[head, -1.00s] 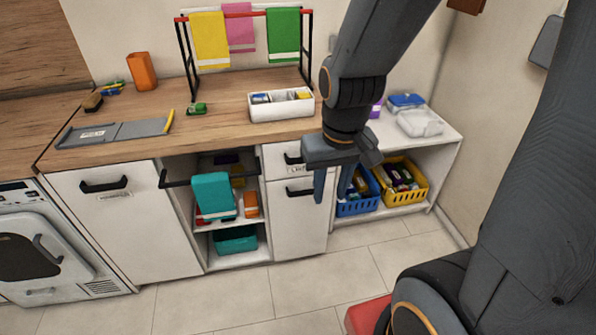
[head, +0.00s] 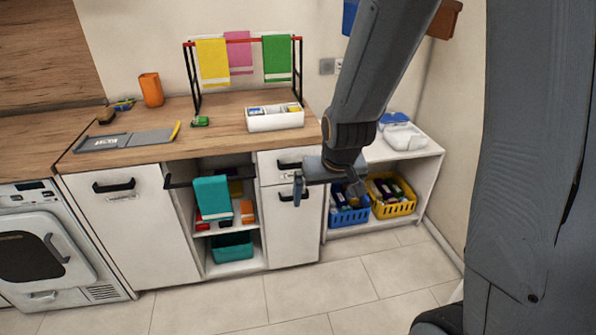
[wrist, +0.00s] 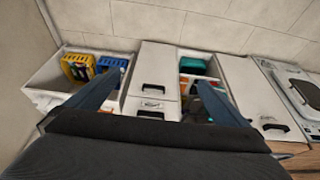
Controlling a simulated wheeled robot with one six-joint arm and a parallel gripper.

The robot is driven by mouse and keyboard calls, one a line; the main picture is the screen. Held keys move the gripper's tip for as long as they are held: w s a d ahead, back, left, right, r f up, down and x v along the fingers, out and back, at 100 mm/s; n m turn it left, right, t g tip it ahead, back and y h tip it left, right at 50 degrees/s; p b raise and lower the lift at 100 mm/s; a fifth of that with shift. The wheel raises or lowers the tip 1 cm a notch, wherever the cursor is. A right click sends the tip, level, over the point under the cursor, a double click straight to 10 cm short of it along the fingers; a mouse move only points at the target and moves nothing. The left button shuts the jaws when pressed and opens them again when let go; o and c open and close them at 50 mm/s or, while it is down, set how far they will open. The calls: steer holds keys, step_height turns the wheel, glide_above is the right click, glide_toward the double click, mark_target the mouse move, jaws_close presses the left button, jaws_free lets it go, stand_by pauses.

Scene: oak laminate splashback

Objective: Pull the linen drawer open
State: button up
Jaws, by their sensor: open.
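The linen drawer (head: 273,162) is the white top drawer under the right end of the counter. It looks shut, with a dark bar handle (head: 288,165) and a small label whose text is too small to read. In the wrist view the drawer front (wrist: 170,107) and its handle (wrist: 150,115) show between my fingers. My gripper (head: 327,190) is open and empty, in front of the cabinet and overlapping its right edge in the head view. Its spread fingers also show in the wrist view (wrist: 160,80). It does not hold the handle.
A cupboard door with its own handle (head: 294,195) is just below the drawer. Left is an open shelf with a teal towel (head: 212,197) on a rail. Blue (head: 349,218) and yellow (head: 393,208) baskets stand at right. The floor (head: 250,298) in front is clear.

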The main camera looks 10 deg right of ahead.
steer(key=w+f+t+b, duration=0.1)
steer(key=w+f+t, duration=0.25)
steer(key=w, duration=0.65)
steer(key=w+f+t, duration=0.3)
steer(key=w+f, duration=0.2)
steer(key=w, duration=0.5)
steer(key=t+b, duration=0.1)
steer(key=t, duration=0.6)
glide_toward(295, 165)
steer(key=shift+w+f+p, duration=0.1)
steer(key=shift+w+p, duration=0.5)
steer(key=shift+w, duration=3.25)
steer(key=shift+c, duration=0.4)
